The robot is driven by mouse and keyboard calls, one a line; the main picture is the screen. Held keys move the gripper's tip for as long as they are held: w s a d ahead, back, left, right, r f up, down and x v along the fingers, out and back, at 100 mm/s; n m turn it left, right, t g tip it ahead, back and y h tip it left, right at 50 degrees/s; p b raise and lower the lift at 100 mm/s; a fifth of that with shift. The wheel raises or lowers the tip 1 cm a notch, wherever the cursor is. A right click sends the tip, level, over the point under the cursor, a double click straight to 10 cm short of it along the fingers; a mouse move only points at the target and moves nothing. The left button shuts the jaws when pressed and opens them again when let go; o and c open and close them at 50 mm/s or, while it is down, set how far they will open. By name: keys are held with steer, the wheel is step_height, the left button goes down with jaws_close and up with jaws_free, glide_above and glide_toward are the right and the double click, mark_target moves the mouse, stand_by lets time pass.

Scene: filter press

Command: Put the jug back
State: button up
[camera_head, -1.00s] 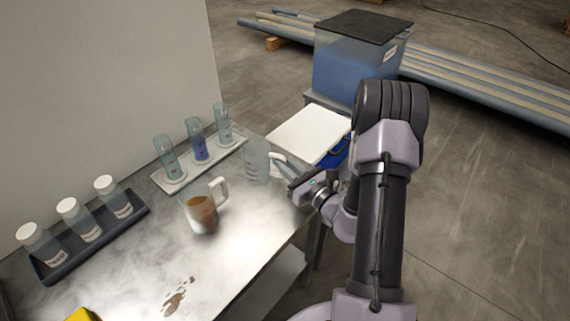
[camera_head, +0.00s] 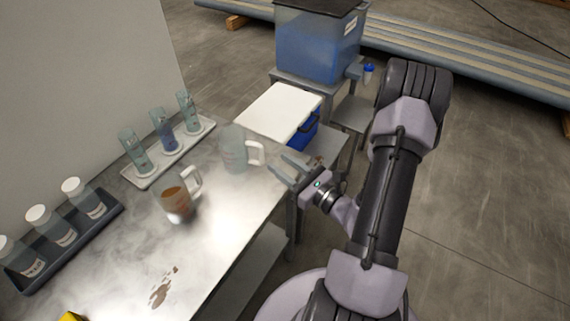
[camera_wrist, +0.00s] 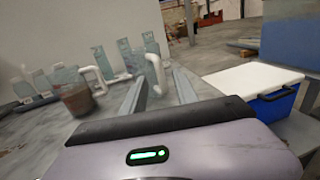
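A clear, empty-looking jug (camera_head: 232,150) with a white handle (camera_head: 256,152) stands upright on the metal table (camera_head: 225,215), near its right edge. A second jug (camera_head: 176,204) with brown liquid and a white handle stands nearer on the table. My gripper (camera_head: 281,168) is just right of the clear jug's handle, apart from it, with nothing held. In the wrist view its two fingers (camera_wrist: 159,88) are spread, pointing towards the clear jug (camera_wrist: 139,62), whose handle shows between the fingertips. The brown-filled jug (camera_wrist: 74,95) is left of the fingers there.
A white tray (camera_head: 153,181) with several glass cylinders and a dark rack (camera_head: 38,286) of white-capped bottles stand at the left. A blue box with a white lid (camera_head: 280,112) stands beyond the clear jug. A blue-filled tank (camera_head: 318,45) is behind. Brown spots (camera_head: 163,288) mark the table.

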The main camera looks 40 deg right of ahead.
steer(key=shift+s, duration=0.6)
steer(key=s+a+r+n+g+y, duration=0.1)
steer(key=a+r+n+g+y, duration=0.5)
steer(key=a, duration=0.4)
steer(key=s+a+r+n+g+y, duration=0.1)
steer(key=a+r+n+g+y, duration=0.35)
steer(key=a+n, duration=0.45)
steer(key=s+a+r+n+g+h, duration=0.1)
steer(key=s+a+n+g+h, duration=0.3)
steer(key=s+a+n+g, duration=0.35)
steer(key=s+d+r+n+t+h, duration=0.3)
steer(key=r+n+t+h, duration=0.2)
steer(key=r+n+h, duration=0.1)
steer(key=shift+s+d+r+n+t+h, duration=0.25)
steer(key=shift+s+d+n+t+h, duration=0.15)
steer(key=shift+n+h, duration=0.3)
